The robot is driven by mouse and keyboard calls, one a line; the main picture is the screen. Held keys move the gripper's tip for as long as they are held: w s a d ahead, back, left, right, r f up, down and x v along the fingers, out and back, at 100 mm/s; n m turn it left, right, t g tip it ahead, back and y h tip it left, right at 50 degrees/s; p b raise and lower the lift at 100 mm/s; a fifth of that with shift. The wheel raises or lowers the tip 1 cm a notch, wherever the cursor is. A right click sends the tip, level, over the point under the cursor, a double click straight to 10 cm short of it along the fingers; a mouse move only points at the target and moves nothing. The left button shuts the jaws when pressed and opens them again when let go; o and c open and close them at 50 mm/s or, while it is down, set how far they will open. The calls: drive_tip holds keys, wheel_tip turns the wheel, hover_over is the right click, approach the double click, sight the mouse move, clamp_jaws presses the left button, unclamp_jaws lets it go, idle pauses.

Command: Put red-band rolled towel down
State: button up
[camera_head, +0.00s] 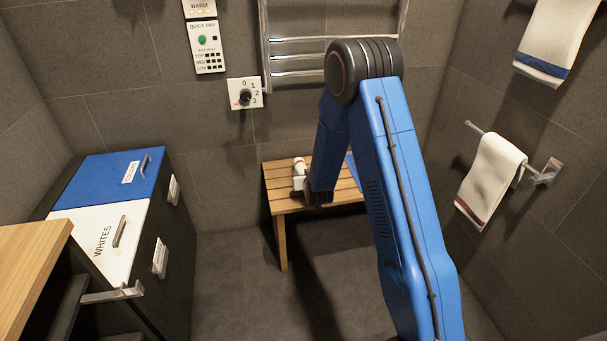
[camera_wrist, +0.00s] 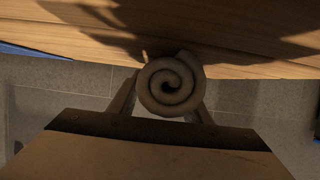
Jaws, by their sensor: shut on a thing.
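The red-band rolled towel (camera_head: 299,164) shows in the head view as a small white roll with a reddish mark, at the left part of the wooden bench (camera_head: 279,183). In the wrist view the rolled towel (camera_wrist: 170,86) is seen end-on as a spiral. My gripper (camera_wrist: 165,100) has one finger on each side of the roll and is shut on it. The bench slats (camera_wrist: 240,50) lie just beyond the roll. I cannot tell whether the towel touches the bench. My arm hides part of the bench in the head view.
A blue item (camera_head: 354,168) lies on the bench behind my arm. A chrome towel rail (camera_head: 298,58) is on the wall above. A hamper with a white WHITES lid (camera_head: 100,235) and a blue lid (camera_head: 115,178) stands left. A towel (camera_head: 490,178) hangs right. Floor before the bench is clear.

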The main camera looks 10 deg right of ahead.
drive_tip(key=o, duration=1.1)
drive_tip(key=shift+f, duration=0.1)
drive_tip(key=v, duration=1.2)
drive_tip(key=shift+r, duration=0.2)
drive_tip(key=s+d+r+g, duration=0.3)
drive_tip(key=s+r+g, duration=0.1)
drive_tip(key=s+r, duration=1.2)
drive_tip(key=s+d+r+g, duration=0.1)
drive_tip(key=s+r, duration=0.1)
drive_tip(key=s, duration=0.8)
drive_tip(key=s+d+r+g, duration=0.1)
drive_tip(key=s+r+g, duration=0.1)
drive_tip(key=s, duration=0.7)
drive_tip(key=s+d+r+g, duration=0.1)
drive_tip(key=s+r, duration=0.3)
drive_tip(key=s, duration=0.6)
drive_tip(key=shift+s+d+g, duration=0.35)
drive_tip(key=shift+d+g, duration=0.05)
drive_tip(key=shift+d, duration=0.15)
